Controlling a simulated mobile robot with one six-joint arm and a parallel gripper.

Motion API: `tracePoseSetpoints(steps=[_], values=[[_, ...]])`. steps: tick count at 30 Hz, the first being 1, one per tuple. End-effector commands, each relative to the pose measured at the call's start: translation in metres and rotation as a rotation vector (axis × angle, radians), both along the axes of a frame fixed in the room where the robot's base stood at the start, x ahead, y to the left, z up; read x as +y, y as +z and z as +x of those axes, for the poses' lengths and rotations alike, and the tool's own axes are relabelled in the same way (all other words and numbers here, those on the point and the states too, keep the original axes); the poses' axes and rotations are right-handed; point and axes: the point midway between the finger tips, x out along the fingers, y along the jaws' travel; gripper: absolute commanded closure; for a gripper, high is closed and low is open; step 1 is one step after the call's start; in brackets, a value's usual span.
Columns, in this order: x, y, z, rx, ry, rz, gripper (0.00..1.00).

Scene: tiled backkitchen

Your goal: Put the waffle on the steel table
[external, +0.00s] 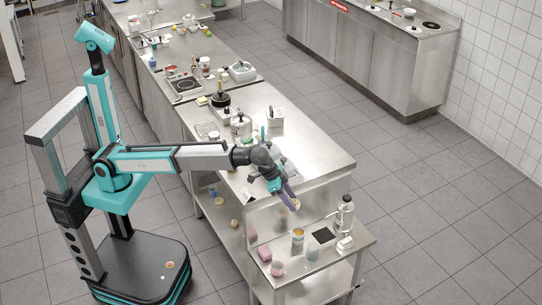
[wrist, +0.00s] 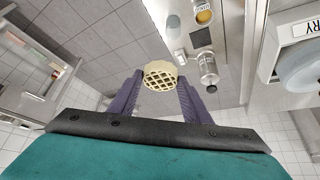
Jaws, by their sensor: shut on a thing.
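The waffle (wrist: 161,76) is round, pale golden, with a grid pattern. My gripper (wrist: 158,84) is shut on it, with the waffle between the tips of the two purple fingers. In the external view my gripper (external: 291,202) points down, and the waffle (external: 296,204) shows small at its tips. It is in the air near the front end of the steel table (external: 316,160), above the lower side table. The exact height cannot be told.
A pot (external: 241,127) and other kitchenware stand farther back on the steel table. Its front right top is bare.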

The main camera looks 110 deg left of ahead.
Motion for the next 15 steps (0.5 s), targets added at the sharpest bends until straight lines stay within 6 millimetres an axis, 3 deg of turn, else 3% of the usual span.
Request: tracePoseSetpoints(steps=[2,11,15], values=[[0.0,0.021,0.002,-0.003,0.0,0.0,0.82],[0.0,0.07,0.001,-0.002,-0.001,0.0,0.82],[0.026,0.073,0.006,0.003,0.045,-0.001,0.82]])
